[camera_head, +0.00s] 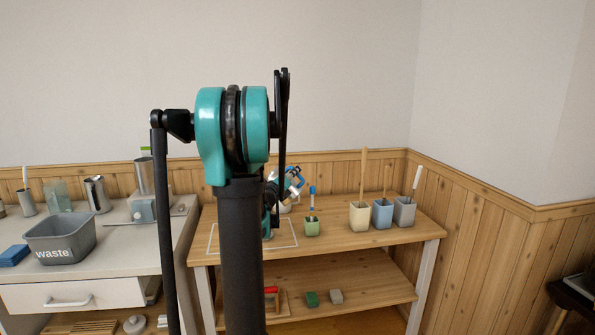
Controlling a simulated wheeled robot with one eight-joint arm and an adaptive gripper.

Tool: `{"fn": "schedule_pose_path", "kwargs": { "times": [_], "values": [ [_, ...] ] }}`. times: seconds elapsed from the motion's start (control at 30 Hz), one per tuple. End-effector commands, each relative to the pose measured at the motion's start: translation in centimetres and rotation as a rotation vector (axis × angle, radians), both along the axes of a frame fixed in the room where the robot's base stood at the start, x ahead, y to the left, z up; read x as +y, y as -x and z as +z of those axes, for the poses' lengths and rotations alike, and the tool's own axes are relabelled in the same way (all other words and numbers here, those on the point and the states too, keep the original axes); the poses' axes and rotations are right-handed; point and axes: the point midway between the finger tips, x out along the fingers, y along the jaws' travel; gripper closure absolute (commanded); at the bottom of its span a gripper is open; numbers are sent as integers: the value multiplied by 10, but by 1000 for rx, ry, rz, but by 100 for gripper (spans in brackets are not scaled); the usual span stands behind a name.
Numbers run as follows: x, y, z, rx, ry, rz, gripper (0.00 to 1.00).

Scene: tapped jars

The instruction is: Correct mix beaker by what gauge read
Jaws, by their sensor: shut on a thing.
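My arm stands in the middle of the view and covers part of the wooden bench (340,242). My gripper (273,200) shows only as dark parts behind the arm, above a white-outlined square (286,247) on the bench. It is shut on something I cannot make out. Blue and silver parts (292,183) show beside it, with a small teal piece (267,234) below. A grey box-shaped device (143,207) with a metal cylinder (144,175) stands on the left counter. I cannot tell which vessel is the mix beaker, and no gauge reading is legible.
A grey waste bin (62,240), metal jug (97,194) and glass vessel (58,195) stand on the left counter. A green pot (312,228) and cream (359,217), blue (382,214) and grey (404,211) cups holding sticks stand on the bench. Small blocks lie below.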

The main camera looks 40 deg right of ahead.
Motion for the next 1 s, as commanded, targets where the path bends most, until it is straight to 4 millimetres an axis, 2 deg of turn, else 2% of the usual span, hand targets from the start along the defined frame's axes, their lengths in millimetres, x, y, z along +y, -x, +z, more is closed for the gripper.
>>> {"fn": "schedule_pose_path", "kwargs": {
  "times": [0.43,0.9,1.0],
  "values": [
    [0,0,-35,-1,0,0,100],
    [9,-16,1,253,138,0,100],
    [9,-16,1,258,140,0,100]
  ]
}}
